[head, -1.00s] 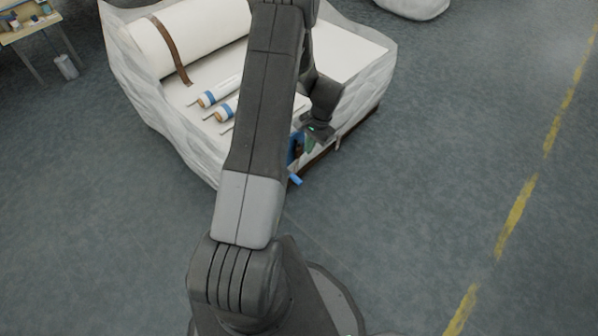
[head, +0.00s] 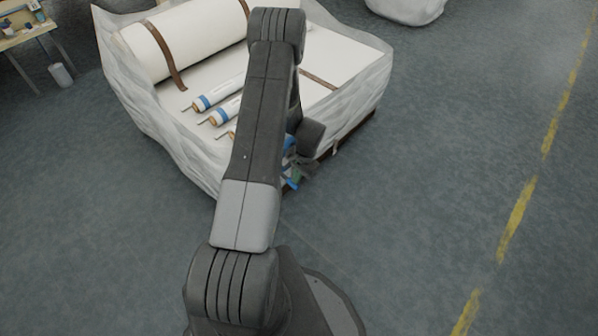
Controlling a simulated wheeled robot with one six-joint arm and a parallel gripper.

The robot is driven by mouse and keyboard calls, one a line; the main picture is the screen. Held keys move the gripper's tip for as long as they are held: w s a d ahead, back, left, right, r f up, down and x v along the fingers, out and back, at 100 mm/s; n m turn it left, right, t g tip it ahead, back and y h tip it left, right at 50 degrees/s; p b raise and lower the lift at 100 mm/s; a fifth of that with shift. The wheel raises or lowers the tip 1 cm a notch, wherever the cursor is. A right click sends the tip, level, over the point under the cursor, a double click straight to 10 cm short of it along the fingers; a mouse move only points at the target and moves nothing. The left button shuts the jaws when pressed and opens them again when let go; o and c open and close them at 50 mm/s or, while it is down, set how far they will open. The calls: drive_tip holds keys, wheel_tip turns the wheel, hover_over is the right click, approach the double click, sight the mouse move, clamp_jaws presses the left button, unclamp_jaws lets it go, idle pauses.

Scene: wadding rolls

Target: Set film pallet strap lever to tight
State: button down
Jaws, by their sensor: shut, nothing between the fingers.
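The film pallet (head: 150,118) is a low load wrapped in crumpled whitish film, standing behind my arm. A small blue piece (head: 292,184), seemingly the strap lever, shows low at its near right corner. More blue shows just above it, partly behind my arm. I cannot make out the lever's exact angle. My gripper (head: 304,172) is small and dark, close beside the blue piece on its right. It is shut and empty. I cannot tell whether it touches the lever.
A white roll (head: 190,38) with a brown strap (head: 167,55) and several thinner blue-banded rolls (head: 217,93) lie on the pallet. A table (head: 22,36) and a bin (head: 61,75) stand at far left. Floor is clear at right, with a yellow dashed line (head: 515,215).

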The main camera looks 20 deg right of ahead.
drive_tip(key=shift+f, duration=0.25)
wheel_tip(320, 180, down, 2)
drive_tip(key=shift+s+f+b, duration=0.1)
drive_tip(key=shift+s+b, duration=0.05)
drive_tip(key=shift+b, duration=0.95)
drive_tip(key=w+a+f+t+b, duration=0.1)
drive_tip(key=w+f+b, duration=0.4)
drive_tip(key=f+b, duration=0.6)
drive_tip(key=shift+w+a+y, duration=0.2)
drive_tip(key=shift+a+y, duration=0.1)
drive_tip(key=shift+a, duration=0.25)
drive_tip(key=shift+r, duration=0.1)
drive_tip(key=s+d+r+p, duration=0.1)
drive_tip(key=s+d+p, duration=0.1)
drive_tip(key=s+d, duration=0.5)
drive_tip(key=s, duration=0.4)
drive_tip(key=shift+s+d, duration=0.25)
drive_tip(key=shift+d, duration=0.1)
